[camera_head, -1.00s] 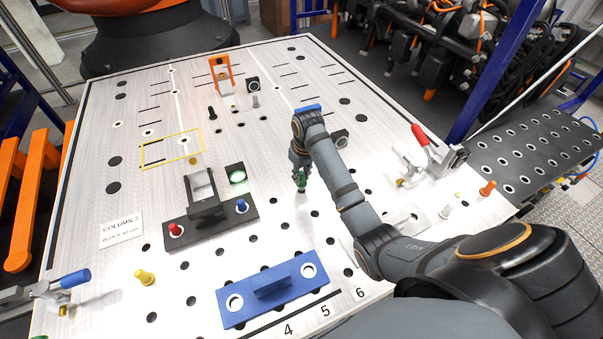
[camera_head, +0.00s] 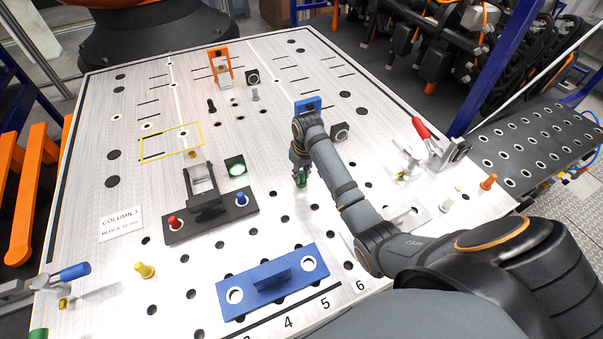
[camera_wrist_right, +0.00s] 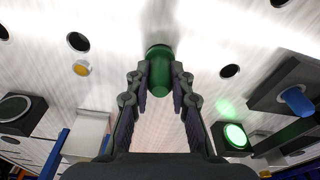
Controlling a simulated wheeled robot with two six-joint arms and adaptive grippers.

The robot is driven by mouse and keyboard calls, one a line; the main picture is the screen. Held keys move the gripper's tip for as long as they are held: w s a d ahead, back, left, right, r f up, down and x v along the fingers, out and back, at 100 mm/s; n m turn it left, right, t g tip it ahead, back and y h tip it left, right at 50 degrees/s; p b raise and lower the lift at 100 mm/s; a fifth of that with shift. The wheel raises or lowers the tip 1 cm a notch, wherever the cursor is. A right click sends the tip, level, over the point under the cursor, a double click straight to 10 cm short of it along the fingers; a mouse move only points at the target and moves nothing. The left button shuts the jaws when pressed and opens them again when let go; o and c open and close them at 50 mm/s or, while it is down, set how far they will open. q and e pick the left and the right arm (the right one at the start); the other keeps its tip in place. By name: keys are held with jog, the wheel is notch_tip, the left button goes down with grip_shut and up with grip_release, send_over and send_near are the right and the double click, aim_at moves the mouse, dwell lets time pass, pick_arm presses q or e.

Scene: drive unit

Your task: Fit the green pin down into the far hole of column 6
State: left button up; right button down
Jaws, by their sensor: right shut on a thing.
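The green pin (camera_head: 302,179) is held upright in my right gripper (camera_head: 300,166), over the middle-right part of the perforated plate. In the right wrist view the green pin (camera_wrist_right: 158,72) sits between the two fingers of the gripper (camera_wrist_right: 160,85), which are shut on it. Dark holes lie around it, and the pin appears apart from them; I cannot tell its exact height. The label for column 6 (camera_head: 360,285) is at the plate's front edge. My arm hides part of that column. My left gripper is not in view.
A blue fixture (camera_head: 230,283) lies at the front. A black fixture (camera_head: 183,231) carries a red pin (camera_head: 174,222) and a blue pin (camera_head: 241,198). A yellow pin (camera_head: 145,270) stands front left. A red-handled clamp (camera_head: 420,128) stands at the right, an orange bracket (camera_head: 221,65) at the back.

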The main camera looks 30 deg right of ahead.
jog(key=c, duration=1.1)
grip_release()
jog(key=r, duration=0.5)
jog(key=s+r, duration=0.1)
jog(key=r, duration=0.1)
jog(key=shift+r, duration=0.2)
